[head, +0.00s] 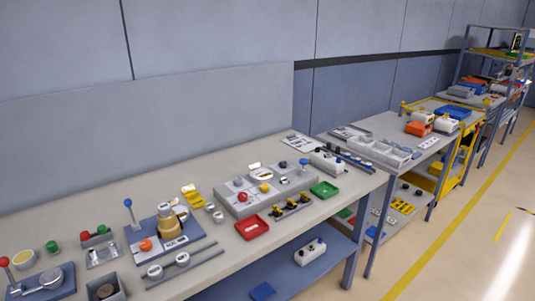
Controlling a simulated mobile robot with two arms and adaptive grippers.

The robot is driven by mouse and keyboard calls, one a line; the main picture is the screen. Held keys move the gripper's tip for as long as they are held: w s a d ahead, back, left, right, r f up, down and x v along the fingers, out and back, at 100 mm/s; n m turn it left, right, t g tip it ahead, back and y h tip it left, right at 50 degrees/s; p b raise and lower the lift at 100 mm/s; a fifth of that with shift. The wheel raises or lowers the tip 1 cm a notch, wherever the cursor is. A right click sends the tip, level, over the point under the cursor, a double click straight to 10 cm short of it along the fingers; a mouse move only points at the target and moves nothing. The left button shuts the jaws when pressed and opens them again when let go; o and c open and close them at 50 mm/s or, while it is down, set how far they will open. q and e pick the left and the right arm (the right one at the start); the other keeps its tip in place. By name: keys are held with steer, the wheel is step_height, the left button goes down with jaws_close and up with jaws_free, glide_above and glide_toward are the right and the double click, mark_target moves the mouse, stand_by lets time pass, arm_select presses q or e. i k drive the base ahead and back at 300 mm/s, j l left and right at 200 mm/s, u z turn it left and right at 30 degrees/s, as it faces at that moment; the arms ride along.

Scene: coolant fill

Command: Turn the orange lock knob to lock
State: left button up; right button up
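An orange knob (146,245) sits on the front left part of a blue-grey base plate (196,240) on the near bench. Behind it on the same plate stands a tan, stepped cylindrical part (169,226) with a light top. A lever with a blue ball end (128,203) rises at the plate's back left corner. The knob is too small to tell its turned position. Neither of my grippers is in view, and nothing touches the knob.
A slotted rail with round pieces (184,262) lies just in front of the plate. A red-knobbed lever fixture (42,283) and grey box (100,290) stand left. A red tray (252,227) and grey control panel (265,193) lie right. Bare bench top lies behind.

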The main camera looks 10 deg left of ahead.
mark_target(145, 245)
steer(key=u, duration=1.35)
